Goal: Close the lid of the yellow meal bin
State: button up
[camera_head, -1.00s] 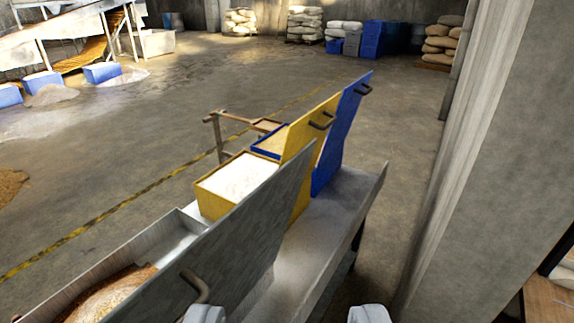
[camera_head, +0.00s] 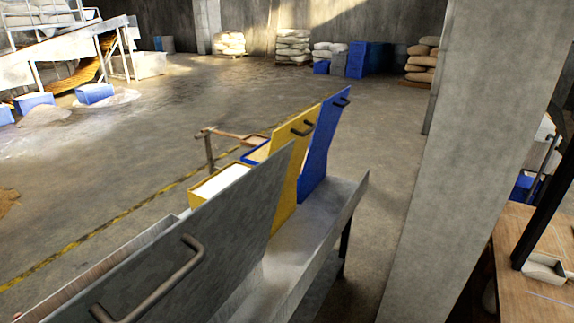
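The yellow meal bin (camera_head: 207,193) stands on a grey bench, its front and lower part hidden behind the grey bin's raised lid. White meal shows inside it. Its yellow lid (camera_head: 288,178) stands raised and open, with a dark handle (camera_head: 302,128) near the top right corner. The lower left of the yellow lid is covered by the grey lid. My gripper is out of the picture.
The grey bin's raised lid (camera_head: 200,230) with a bar handle (camera_head: 160,285) fills the near foreground. A blue lid (camera_head: 322,150) stands raised just beyond the yellow one. The bench top (camera_head: 310,230) is bare right of the lids. A concrete pillar (camera_head: 450,170) rises at right.

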aim_at(300, 128)
jog(key=u, duration=1.4)
jog(key=k, duration=1.05)
jog(key=z, duration=1.25)
jog(key=i, duration=1.7)
jog(key=u, duration=0.05)
